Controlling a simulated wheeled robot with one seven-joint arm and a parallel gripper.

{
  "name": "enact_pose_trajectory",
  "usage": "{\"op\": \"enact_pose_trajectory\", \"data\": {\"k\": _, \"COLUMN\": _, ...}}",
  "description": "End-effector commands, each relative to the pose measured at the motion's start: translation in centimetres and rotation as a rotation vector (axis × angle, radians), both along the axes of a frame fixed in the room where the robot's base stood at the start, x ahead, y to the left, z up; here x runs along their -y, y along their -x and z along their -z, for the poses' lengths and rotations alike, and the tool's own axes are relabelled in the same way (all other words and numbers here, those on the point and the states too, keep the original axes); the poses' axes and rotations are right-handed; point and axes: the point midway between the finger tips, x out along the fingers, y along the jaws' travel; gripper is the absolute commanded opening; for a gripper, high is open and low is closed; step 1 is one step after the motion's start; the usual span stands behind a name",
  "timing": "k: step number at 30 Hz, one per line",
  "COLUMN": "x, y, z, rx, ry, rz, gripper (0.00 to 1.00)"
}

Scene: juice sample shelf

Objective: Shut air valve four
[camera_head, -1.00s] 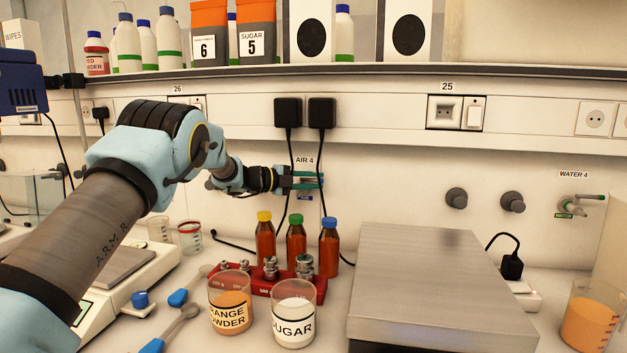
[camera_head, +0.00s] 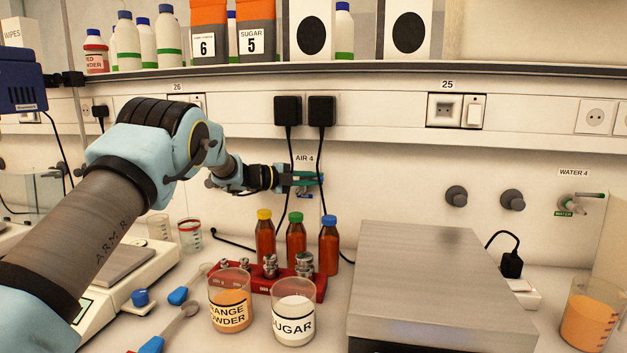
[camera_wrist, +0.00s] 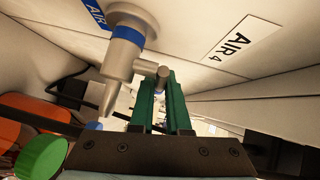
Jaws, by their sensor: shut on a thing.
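Air valve four (camera_wrist: 124,48) is a grey metal tap with a blue band, on the wall by the "AIR 4" label (camera_head: 304,158). In the wrist view its short handle (camera_wrist: 149,70) reaches to the green fingers of my gripper (camera_wrist: 166,88). My gripper is shut on this handle. In the head view my gripper (camera_head: 308,180) is at the wall just below the label, and its fingers hide most of the valve. The valve's outlet nozzle (camera_wrist: 110,100) shows beside the fingers.
Two black plugs with hanging cables (camera_head: 288,111) are above my gripper. Brown bottles with coloured caps (camera_head: 265,240) stand below it, behind a red weight rack (camera_head: 258,283). A flat metal box (camera_head: 420,265) is at right. The wall further right is free up to grey knobs (camera_head: 457,197).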

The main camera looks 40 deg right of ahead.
Motion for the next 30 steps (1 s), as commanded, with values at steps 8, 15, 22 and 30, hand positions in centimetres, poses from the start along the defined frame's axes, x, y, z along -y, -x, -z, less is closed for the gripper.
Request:
{"op": "enact_pose_trajectory", "data": {"k": 8, "x": -0.06, "y": -0.08, "z": 0.09, "rx": 0.0, "ry": -0.001, "rz": -0.001, "gripper": 0.0}}
{"op": "enact_pose_trajectory", "data": {"k": 15, "x": -0.08, "y": -0.1, "z": 0.11, "rx": 0.0, "ry": -0.002, "rz": -0.002, "gripper": 0.0}}
{"op": "enact_pose_trajectory", "data": {"k": 22, "x": -0.08, "y": -0.11, "z": 0.13, "rx": 0.0, "ry": -0.002, "rz": -0.002, "gripper": 0.0}}
{"op": "enact_pose_trajectory", "data": {"k": 30, "x": 0.28, "y": -0.25, "z": 0.44, "rx": 0.001, "ry": 0.0, "rz": -0.095, "gripper": 0.0}}
